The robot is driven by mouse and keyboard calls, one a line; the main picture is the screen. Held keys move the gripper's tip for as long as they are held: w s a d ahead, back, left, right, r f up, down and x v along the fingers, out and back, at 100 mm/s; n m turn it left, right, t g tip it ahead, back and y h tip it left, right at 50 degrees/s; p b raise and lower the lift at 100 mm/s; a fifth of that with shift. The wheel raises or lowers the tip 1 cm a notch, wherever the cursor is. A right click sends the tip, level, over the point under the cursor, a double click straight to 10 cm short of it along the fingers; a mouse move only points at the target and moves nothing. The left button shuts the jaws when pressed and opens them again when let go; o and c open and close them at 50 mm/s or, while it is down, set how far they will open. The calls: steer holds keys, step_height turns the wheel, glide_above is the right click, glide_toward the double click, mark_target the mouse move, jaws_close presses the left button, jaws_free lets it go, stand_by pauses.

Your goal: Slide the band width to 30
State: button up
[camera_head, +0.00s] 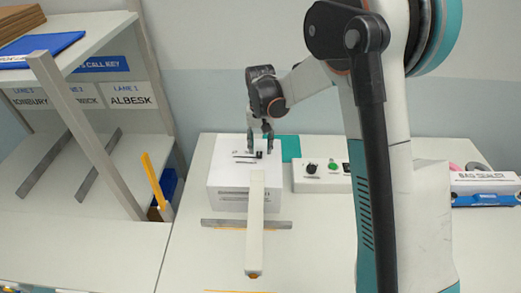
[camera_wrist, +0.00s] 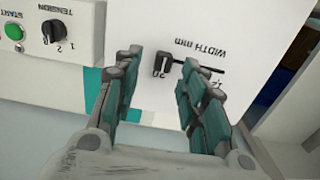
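The band width slider is on the top face of a white box (camera_head: 231,181). Its small dark knob (camera_wrist: 165,63) stands at one end of a thin dark slot (camera_wrist: 211,68) beside the upside-down label "WIDTH mm". The small numbers by the slot are partly hidden and hard to read. The knob also shows as a dark spot in the head view (camera_head: 259,155). My gripper (camera_wrist: 163,60) is open above the box, with one fingertip on each side of the knob in the wrist view. I cannot tell whether either finger touches it.
A control box with a tension dial (camera_wrist: 53,31) and a green START button (camera_wrist: 14,32) stands beside the white box. A pale bar (camera_head: 255,220) reaches forward from the white box. Lane shelves (camera_head: 75,197) are at left; a bag sealer (camera_head: 485,187) is at right.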

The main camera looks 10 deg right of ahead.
mark_target(261, 152)
step_height(261, 152, up, 9)
steer(key=shift+f, duration=0.2)
stand_by(0.3)
steer(key=shift+s, duration=0.1)
steer(key=s+d+r+n+t+b, duration=0.1)
steer(key=s+d+r+t+b, duration=0.15)
steer(key=s, duration=0.45)
steer(key=s+d+r+t+b, duration=0.1)
steer(key=s+d+r+b, duration=0.25)
steer(key=s, duration=0.45)
steer(key=s+d+f+t+b, duration=0.1)
steer(key=s+f+t, duration=0.1)
steer(key=s, duration=0.5)
steer(key=s+d+f+n+t+b, duration=0.1)
steer(key=s+f+b, duration=0.1)
steer(key=s+f, duration=0.2)
steer(key=s, duration=0.3)
steer(key=shift+d+t, duration=0.35)
stand_by(0.7)
